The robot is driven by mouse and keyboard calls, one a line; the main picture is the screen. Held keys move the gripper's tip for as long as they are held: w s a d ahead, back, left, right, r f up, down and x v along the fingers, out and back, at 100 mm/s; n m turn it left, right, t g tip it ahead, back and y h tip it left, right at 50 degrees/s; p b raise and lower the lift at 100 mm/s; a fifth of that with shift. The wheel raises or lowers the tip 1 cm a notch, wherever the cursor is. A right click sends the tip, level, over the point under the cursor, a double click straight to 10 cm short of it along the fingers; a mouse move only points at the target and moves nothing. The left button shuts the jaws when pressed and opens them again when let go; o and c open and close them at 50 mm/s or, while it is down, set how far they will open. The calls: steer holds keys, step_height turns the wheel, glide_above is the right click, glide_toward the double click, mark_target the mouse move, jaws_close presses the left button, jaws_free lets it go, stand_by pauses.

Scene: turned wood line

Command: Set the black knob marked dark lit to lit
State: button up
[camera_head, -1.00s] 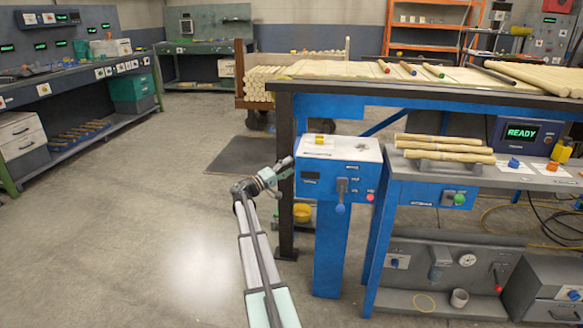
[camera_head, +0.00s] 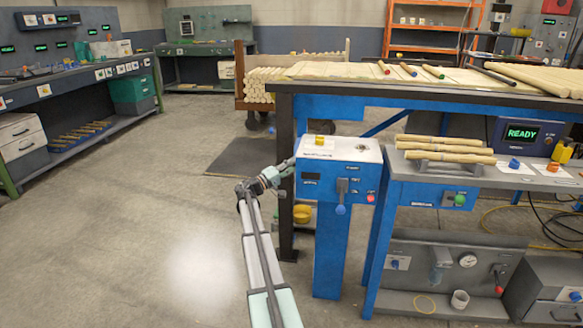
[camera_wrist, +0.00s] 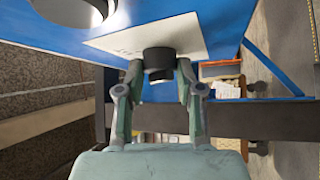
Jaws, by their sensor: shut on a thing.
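The black knob (camera_wrist: 158,60) sticks out from a white label plate (camera_wrist: 207,36) on a blue panel, in the wrist view. Small print on the plate is too small to read, so I cannot tell the knob's setting. My gripper (camera_wrist: 160,74) is shut on the knob, one finger on each side. In the head view my gripper (camera_head: 287,166) is at the left side of the blue control box (camera_head: 340,180). The knob is hidden there.
The box's front has a lever with a blue ball (camera_head: 340,209) and a red button (camera_head: 370,197). A dark table leg (camera_head: 287,215) stands close behind my gripper. A workbench (camera_head: 550,177) is to the right. Open floor lies left of my arm.

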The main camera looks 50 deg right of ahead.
steer(key=shift+f+b, duration=0.15)
steer(key=shift+b, duration=0.15)
steer(key=shift+w+d+f+m+g+y+b, duration=0.15)
steer(key=shift+m+g+y+b, duration=0.45)
steer(key=shift+m+g+b, duration=2.2)
steer(key=shift+d+m+g+y+b, duration=0.2)
steer(key=shift+m+g+y+b, duration=0.4)
steer(key=shift+m+g+b, duration=2.2)
steer(key=shift+w+d+f+m+g+y+b, duration=0.15)
steer(key=shift+m+g+y+b, duration=0.45)
steer(key=shift+m+g+b, duration=2.2)
steer(key=m+t+p, duration=0.1)
steer(key=m+p, duration=0.1)
steer(key=shift+r+m+t, duration=0.1)
steer(key=shift+m+t, duration=0.3)
steer(key=o, duration=1.1)
steer(key=shift+s, duration=0.1)
steer(key=shift+o, duration=0.2)
steer(key=v, duration=1.2)
